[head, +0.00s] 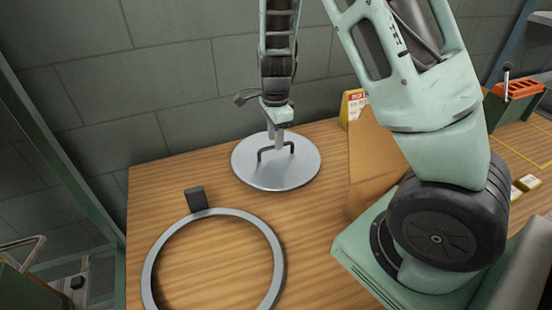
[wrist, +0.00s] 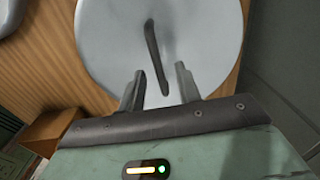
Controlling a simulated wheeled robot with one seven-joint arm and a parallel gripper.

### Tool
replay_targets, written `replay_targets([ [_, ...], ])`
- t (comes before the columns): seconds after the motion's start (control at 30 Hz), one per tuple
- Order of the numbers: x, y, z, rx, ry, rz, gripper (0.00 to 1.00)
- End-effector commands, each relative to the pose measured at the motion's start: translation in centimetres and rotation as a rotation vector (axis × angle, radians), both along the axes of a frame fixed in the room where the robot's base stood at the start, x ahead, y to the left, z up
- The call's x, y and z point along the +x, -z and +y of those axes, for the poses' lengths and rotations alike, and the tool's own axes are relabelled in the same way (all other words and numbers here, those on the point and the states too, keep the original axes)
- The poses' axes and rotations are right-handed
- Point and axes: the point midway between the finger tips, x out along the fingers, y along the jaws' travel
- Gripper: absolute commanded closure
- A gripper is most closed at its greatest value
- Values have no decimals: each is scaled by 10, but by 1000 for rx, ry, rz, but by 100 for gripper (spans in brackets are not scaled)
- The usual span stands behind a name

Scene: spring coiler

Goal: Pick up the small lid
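The small lid (head: 260,175) is a round, flat silver disc lying on the wooden table, with a dark bar handle (head: 262,154) standing up across its middle. My gripper (head: 279,143) points down over the lid at the handle. In the wrist view, my gripper (wrist: 158,83) has its two fingers apart, one on each side of the near end of the handle (wrist: 154,55). The lid also fills the upper part of the wrist view (wrist: 105,40). I cannot tell whether either finger touches the handle.
A grey ring (head: 278,262) with a dark upright tab (head: 196,199) lies on the table (head: 150,185) at the front left. A brown board or box (head: 368,160) stands right of the lid. A yellow sign (head: 352,106) and an orange-topped box (head: 515,92) are farther right. A wall is behind.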

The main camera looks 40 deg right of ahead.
Motion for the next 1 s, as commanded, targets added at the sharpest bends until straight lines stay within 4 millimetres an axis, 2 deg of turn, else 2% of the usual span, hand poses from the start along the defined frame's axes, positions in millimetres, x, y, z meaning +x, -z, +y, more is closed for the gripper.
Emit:
replay_targets([
  [0.2,-3,32,-1,0,1,5,67],
  [0.53,-2,39,-1,-1,0,1,67],
  [0.6,-2,38,0,-1,0,1,86],
  [0.67,-2,38,0,-1,0,1,100],
  [1.0,-2,36,0,0,0,0,100],
])
